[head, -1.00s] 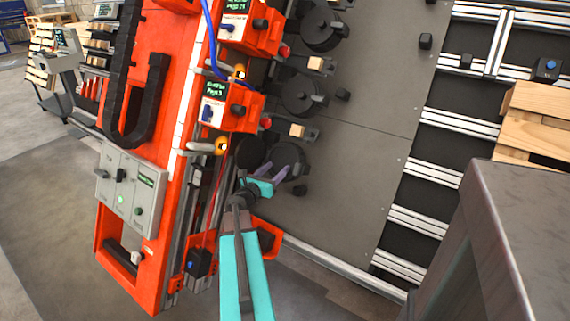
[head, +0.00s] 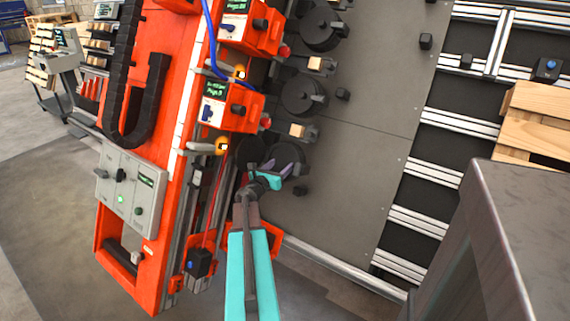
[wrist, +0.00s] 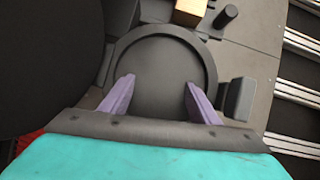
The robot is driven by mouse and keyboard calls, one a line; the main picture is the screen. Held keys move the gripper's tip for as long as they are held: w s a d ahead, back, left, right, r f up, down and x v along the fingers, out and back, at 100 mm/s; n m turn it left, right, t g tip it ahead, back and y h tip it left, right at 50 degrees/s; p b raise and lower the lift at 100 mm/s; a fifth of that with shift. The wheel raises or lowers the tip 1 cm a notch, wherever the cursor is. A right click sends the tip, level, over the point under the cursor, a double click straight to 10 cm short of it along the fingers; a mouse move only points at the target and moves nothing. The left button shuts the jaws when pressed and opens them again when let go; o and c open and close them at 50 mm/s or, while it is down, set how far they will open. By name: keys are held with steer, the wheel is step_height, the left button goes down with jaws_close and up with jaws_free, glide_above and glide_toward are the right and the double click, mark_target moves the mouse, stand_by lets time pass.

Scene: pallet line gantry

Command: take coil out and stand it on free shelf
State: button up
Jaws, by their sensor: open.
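My gripper (head: 283,166) is open, with its two purple fingers apart; they also show in the wrist view (wrist: 158,86). A dark round dish-like piece with a raised rim (wrist: 165,60) lies right in front of the fingers. Nothing shows gripped between them. In the head view this round piece (head: 295,156) is the lowest of several on the grey panel and is partly covered by my gripper. I cannot tell for sure which piece is the coil, or which shelf is free.
A large black disc (wrist: 45,60) is close on the left in the wrist view. A wooden block (head: 298,130) sticks out above the round piece. The orange machine frame (head: 165,200) stands left. The grey panel (head: 350,200) is mostly bare lower right.

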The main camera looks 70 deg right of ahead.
steer(key=c, duration=1.1)
steer(key=shift+o, duration=0.2)
steer(key=shift+r, duration=0.1)
